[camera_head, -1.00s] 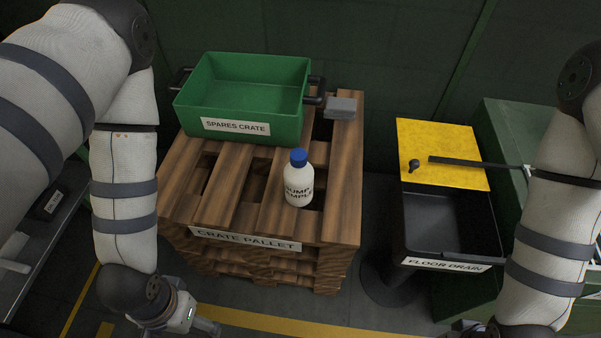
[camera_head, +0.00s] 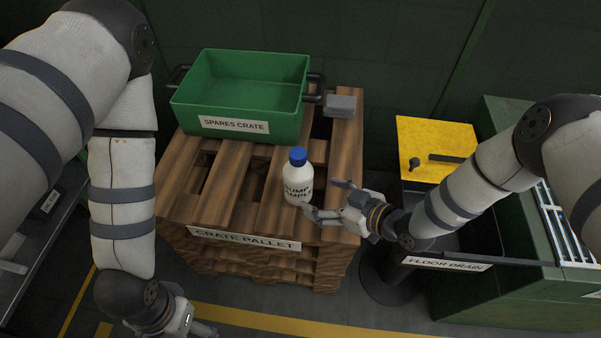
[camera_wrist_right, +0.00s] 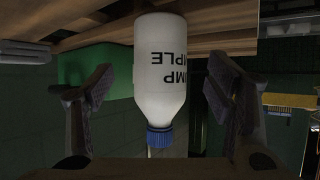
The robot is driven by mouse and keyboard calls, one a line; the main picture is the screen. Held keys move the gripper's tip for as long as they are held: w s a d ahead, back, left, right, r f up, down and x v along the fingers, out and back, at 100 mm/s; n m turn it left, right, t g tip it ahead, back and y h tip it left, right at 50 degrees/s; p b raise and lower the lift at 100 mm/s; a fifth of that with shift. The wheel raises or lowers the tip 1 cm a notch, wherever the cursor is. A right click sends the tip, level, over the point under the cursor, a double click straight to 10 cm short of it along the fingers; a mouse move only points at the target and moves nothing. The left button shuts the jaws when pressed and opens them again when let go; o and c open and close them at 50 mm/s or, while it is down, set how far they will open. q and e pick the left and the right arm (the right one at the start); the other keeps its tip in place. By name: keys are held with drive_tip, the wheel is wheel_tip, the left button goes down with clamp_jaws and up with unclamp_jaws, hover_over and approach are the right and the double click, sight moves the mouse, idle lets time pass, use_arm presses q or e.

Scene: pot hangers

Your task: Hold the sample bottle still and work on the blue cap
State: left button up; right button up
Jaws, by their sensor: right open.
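The sample bottle (camera_head: 297,182) is white with dark lettering and stands upright on the wooden crate pallet (camera_head: 330,225). Its blue cap (camera_head: 298,156) is on top. My right gripper (camera_head: 326,200) is open at the bottle's right side, near its lower body. In the right wrist view the bottle (camera_wrist_right: 160,75) appears upside down between the two spread fingers of the right gripper (camera_wrist_right: 155,100), with a gap on each side. The blue cap (camera_wrist_right: 160,136) shows there too. My left gripper (camera_head: 203,329) is at the bottom edge, mostly cut off, away from the bottle.
The green spares crate (camera_head: 240,98) stands at the back of the pallet. A grey block (camera_head: 340,105) lies beside it. To the right are a yellow panel (camera_head: 432,140) and the floor drain (camera_head: 447,263), partly behind my right arm. The pallet's left front is clear.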

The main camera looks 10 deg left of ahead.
sight(309, 192)
drive_tip(key=x, duration=0.8)
drive_tip(key=shift+a+f, duration=0.1)
drive_tip(key=shift+a, duration=0.05)
drive_tip(key=shift+c, duration=0.3)
